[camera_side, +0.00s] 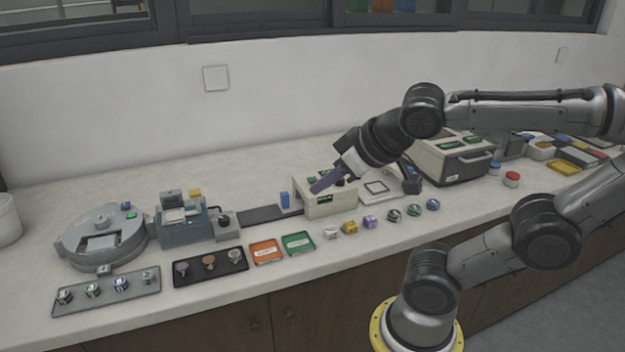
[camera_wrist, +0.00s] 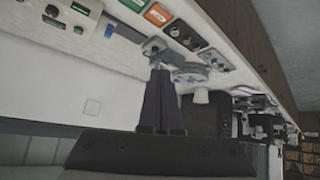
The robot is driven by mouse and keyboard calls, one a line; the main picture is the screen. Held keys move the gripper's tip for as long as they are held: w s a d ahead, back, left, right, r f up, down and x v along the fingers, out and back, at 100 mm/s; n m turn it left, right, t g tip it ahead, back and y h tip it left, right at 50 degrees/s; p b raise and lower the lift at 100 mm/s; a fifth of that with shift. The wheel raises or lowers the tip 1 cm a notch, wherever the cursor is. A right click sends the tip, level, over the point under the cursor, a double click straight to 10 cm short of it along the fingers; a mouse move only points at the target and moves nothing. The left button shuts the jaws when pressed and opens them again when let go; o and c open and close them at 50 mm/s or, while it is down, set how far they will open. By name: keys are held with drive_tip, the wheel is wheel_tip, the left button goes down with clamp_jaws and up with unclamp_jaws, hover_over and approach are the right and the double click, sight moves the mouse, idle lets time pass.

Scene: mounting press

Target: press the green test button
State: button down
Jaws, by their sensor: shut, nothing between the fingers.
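My gripper (camera_side: 314,188) is shut, its purple fingers slanting down to the left in the side view. Its tips appear at or just above the top of a beige box (camera_side: 345,206); I cannot tell whether they touch it. The box shows green patches on its front and top, partly hidden by the fingers; which one is a test button is too small to tell. Another small green patch (camera_side: 131,215) is on the round grey machine (camera_side: 75,246) at the left. In the wrist view my closed fingers (camera_wrist: 160,72) point up the picture, with nothing held.
A blue-grey machine (camera_side: 173,234) stands left of the box, joined by a dark strip (camera_side: 265,214). An orange tray (camera_side: 266,251), a green tray (camera_side: 298,244) and several small round samples line the front. A larger beige unit (camera_side: 455,161) stands to the right.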

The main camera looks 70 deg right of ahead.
drive_tip(key=w+d+r+n+t+h, duration=0.2)
drive_tip(key=w+d+r, duration=0.3)
drive_tip(key=w, duration=0.3)
drive_tip(key=w+d+r+n+t+h, duration=0.1)
drive_tip(key=w+d+r+t, duration=0.1)
drive_tip(key=w+d+r, duration=0.5)
drive_tip(key=g, duration=0.5)
hover_over(316, 180)
wheel_tip(316, 180, down, 18)
drive_tip(key=shift+n, duration=0.5)
drive_tip(key=shift+f, duration=4.35)
